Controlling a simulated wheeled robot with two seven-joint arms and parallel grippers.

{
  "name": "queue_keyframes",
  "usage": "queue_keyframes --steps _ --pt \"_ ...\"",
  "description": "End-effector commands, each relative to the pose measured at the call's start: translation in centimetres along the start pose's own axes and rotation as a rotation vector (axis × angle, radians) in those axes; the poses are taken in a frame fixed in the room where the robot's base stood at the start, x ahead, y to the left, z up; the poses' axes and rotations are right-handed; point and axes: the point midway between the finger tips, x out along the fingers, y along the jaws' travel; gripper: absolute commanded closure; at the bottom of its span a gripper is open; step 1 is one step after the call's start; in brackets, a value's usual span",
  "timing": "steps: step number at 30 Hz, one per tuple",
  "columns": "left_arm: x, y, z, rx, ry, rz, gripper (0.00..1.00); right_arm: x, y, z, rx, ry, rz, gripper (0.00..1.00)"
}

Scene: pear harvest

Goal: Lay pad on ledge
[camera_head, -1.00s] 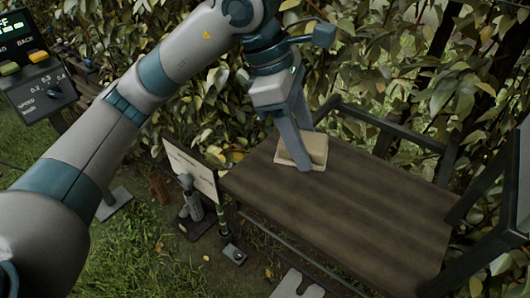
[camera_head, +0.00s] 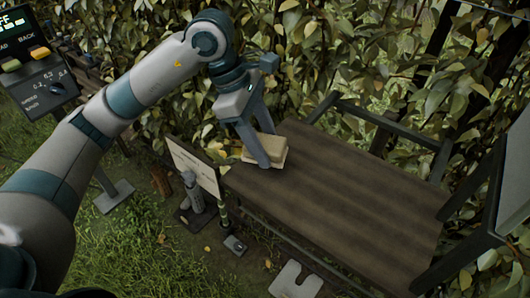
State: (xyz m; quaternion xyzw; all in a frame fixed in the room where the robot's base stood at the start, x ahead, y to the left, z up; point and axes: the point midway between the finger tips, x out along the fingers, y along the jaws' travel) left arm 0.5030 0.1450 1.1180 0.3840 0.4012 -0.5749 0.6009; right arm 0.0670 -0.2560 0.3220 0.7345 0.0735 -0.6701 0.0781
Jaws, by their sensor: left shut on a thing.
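One finger hides part of the pad's near side. The pad looks very close to the ledge surface; I cannot tell whether it touches. My right gripper is not in view.
Dark metal rails (camera_head: 385,122) edge the ledge at the back and right. Dense foliage stands behind. A white sign board (camera_head: 195,166) and a grey post device (camera_head: 193,193) stand left of the ledge. A control panel (camera_head: 38,80) is at upper left. Most of the ledge is bare.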

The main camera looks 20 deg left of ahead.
Motion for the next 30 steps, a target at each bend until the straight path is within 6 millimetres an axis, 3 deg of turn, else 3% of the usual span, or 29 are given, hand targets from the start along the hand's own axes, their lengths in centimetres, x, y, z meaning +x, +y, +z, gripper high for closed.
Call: queue_keyframes --steps 12,26,27,29,30 --pt "3.3 -0.1 -1.4 -0.001 0.000 -0.001 0.73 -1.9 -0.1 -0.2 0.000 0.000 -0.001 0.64" --pt "3.8 0.0 -1.6 0.000 0.000 0.000 0.73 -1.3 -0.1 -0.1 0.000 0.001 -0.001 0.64" --pt "3.7 0.0 -1.5 0.000 0.000 0.000 0.45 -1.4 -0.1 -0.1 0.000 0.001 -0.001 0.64" --pt "3.7 0.0 -1.5 0.000 0.000 0.000 0.33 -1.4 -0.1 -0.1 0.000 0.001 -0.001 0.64" --pt "3.7 0.0 -1.5 0.000 0.000 0.000 0.33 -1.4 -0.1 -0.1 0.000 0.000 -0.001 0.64"
